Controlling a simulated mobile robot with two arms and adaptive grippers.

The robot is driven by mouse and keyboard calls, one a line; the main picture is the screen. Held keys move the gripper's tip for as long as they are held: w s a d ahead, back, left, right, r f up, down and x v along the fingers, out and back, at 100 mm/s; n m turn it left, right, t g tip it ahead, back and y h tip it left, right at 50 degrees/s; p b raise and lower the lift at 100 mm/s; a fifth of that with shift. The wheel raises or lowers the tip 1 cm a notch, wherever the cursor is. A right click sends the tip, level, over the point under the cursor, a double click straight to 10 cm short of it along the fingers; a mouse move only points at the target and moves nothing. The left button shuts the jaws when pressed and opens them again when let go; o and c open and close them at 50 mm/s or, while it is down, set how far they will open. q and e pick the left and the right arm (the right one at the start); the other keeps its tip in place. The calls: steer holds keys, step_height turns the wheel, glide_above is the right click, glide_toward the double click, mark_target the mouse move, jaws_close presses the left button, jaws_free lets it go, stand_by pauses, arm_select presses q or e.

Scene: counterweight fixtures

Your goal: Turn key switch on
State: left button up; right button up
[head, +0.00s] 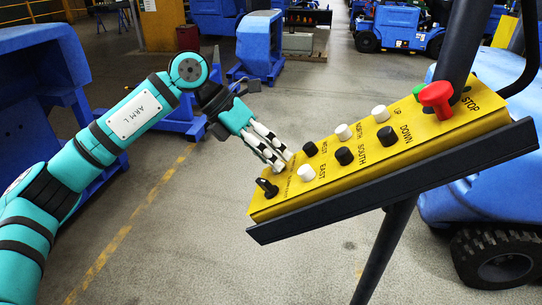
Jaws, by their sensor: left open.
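The yellow control panel (345,185) is mounted at a tilt on a dark post, right of the picture's middle. The black key switch (267,188) sits at the panel's lower left end. My left gripper (283,161) is open, with its pale fingers just above and behind the key switch, near the panel's upper left edge. It holds nothing that I can see. I cannot tell whether a fingertip touches the panel. My right gripper does not show.
The panel also carries several black and white buttons (343,132) and a large red stop button (436,98). The dark post (385,250) runs below and above the panel. Blue machines (260,45) stand behind on open grey floor. A blue vehicle is at right.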

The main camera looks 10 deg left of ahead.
arm_select(q)
steer(key=v, duration=1.1)
